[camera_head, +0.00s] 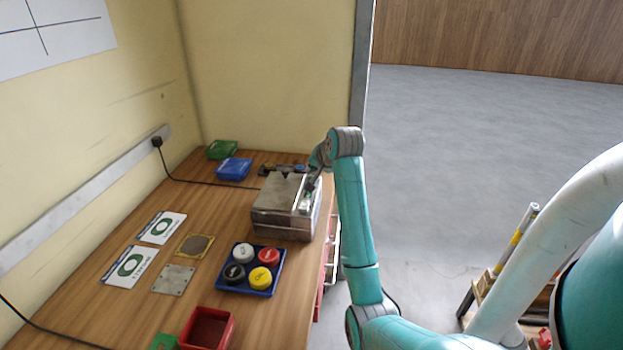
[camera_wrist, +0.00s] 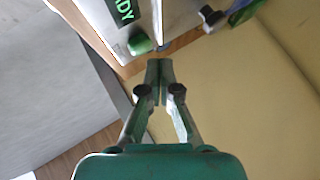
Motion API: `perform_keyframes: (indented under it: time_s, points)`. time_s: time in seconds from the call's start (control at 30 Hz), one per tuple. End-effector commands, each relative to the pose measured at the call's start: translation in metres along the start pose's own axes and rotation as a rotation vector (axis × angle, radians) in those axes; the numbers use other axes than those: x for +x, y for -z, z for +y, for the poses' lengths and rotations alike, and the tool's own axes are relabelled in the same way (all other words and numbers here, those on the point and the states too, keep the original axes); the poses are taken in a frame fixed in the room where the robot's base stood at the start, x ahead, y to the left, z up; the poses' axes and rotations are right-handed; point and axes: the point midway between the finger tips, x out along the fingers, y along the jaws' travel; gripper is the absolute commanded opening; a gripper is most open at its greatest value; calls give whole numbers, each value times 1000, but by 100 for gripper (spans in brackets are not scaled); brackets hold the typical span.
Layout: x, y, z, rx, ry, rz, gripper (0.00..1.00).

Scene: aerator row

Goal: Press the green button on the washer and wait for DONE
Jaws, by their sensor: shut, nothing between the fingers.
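The washer (camera_head: 285,220) is a metal box near the right edge of the bench. In the wrist view its panel (camera_wrist: 105,20) fills the top left, with a dark display (camera_wrist: 124,10) whose visible green letters read "ADY"; the rest is cut off. The round green button (camera_wrist: 141,44) sits below the display. My gripper (camera_wrist: 160,66) is shut and empty, its tips a little right of and below the button in the picture. Whether they touch it I cannot tell. In the head view, my gripper (camera_head: 307,200) is over the washer's right side, partly hidden.
A blue tray (camera_head: 262,290) with several coloured round caps stands in front of the washer. A red bin (camera_head: 207,328), two printed cards (camera_head: 161,228) and two flat plates (camera_head: 175,279) lie nearby. Blue (camera_head: 234,168) and green (camera_head: 222,149) boxes stand behind. A cable runs to the wall socket.

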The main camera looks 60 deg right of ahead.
Motion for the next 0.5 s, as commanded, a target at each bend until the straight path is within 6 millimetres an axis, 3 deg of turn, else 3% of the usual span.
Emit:
perform_keyframes:
  time_s: [0.5]
  points:
    - [6, -4, 4, 0, 0, 0, 0]
